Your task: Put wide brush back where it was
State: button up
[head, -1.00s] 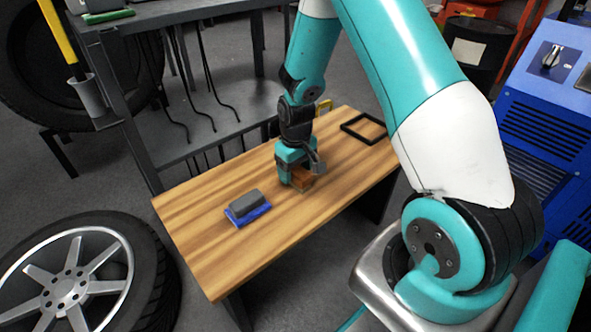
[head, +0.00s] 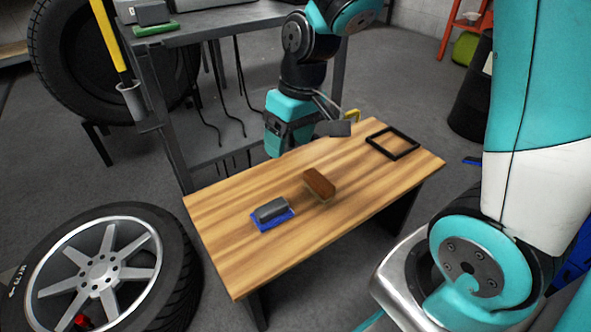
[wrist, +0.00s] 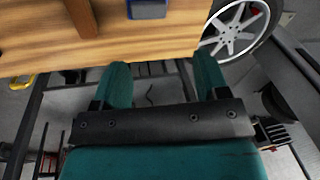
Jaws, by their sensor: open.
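A brush with a brown wooden back (head: 319,184) lies on the wooden bench top, right of a second brush with a grey back and blue bristles (head: 271,213). I cannot tell from these frames which is the wide brush. In the wrist view the brown block (wrist: 82,18) and the blue-grey brush (wrist: 147,9) show at the top edge. A black square frame (head: 392,143) lies flat and empty at the bench's far right. My gripper (head: 272,155) is open and empty above the bench's back edge, apart from both brushes. Its fingers (wrist: 160,80) show spread in the wrist view.
The wooden bench (head: 235,265) has bare room at its front and right. A grey metal rack (head: 165,105) with hanging black cables stands behind it. A wheel (head: 100,268) is on the floor at left. A yellow item (head: 352,115) shows behind the bench.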

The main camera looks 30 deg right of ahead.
jog(key=s+a+r+n, duration=0.1)
jog(key=s+a+r, duration=0.1)
jog(key=s, duration=0.3)
jog(key=s+a+r+n+y, duration=0.1)
jog(key=s+a+r, duration=0.2)
jog(key=s+a, duration=0.1)
jog(key=s+a+r+n+y, duration=0.1)
jog(key=s+a+r+n, duration=0.1)
jog(key=s, duration=0.5)
jog(key=shift+a+r+g, duration=0.4)
jog(key=shift+a+r, duration=0.1)
jog(key=shift+a, duration=0.3)
